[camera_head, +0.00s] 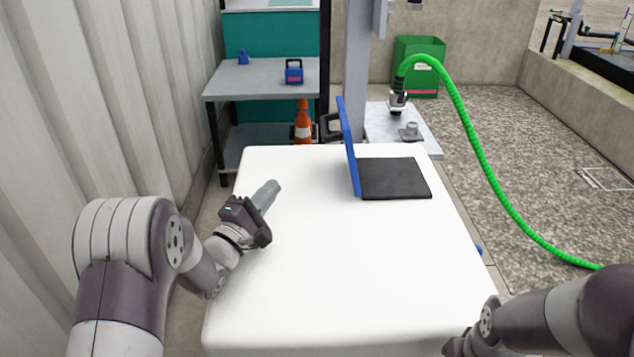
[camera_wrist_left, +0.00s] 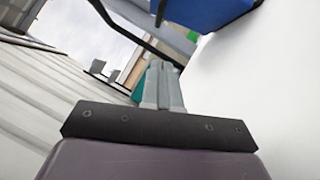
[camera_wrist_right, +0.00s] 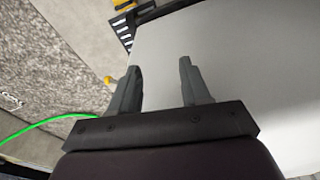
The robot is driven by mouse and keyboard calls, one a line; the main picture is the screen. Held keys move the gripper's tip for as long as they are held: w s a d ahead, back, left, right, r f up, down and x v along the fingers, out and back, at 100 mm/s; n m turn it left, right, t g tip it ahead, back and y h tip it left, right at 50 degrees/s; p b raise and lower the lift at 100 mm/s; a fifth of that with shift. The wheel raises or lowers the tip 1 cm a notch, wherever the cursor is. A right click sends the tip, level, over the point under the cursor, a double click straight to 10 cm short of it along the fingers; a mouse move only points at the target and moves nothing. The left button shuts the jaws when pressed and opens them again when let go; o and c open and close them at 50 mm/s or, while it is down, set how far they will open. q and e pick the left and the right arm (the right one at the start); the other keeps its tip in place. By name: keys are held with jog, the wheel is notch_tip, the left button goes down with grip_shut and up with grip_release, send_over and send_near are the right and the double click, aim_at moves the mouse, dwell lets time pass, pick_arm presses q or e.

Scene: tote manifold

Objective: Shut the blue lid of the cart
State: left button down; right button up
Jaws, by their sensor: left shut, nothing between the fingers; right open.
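The white cart (camera_head: 330,290) stands in front of me with a dark square opening (camera_head: 395,178) in its top. The blue lid (camera_head: 348,145) stands up nearly vertical at the left edge of that opening, with a dark handle (camera_head: 330,127) on its left side. My left gripper (camera_head: 267,195) is shut and empty over the cart top, left of the lid and apart from it. The blue lid also shows at the top of the left wrist view (camera_wrist_left: 205,12). My right gripper (camera_wrist_right: 157,85) is open and empty near the cart's edge; its fingers are outside the head view.
A grey shelf (camera_head: 260,80) with blue items stands behind left, with an orange cone (camera_head: 303,122) beside it. A green hose (camera_head: 480,160) arcs down on the right. A green crate (camera_head: 418,65) stands at the back. The cart top around the lid is clear.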

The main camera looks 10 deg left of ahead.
pick_arm(q)
jog(key=shift+w+d, duration=0.2)
jog(key=shift+w, duration=0.05)
jog(key=w+d+r+b, duration=0.4)
jog(key=w+d, duration=0.2)
jog(key=w, duration=0.3)
jog(key=shift+w+d, duration=0.35)
jog(key=shift+r, duration=0.1)
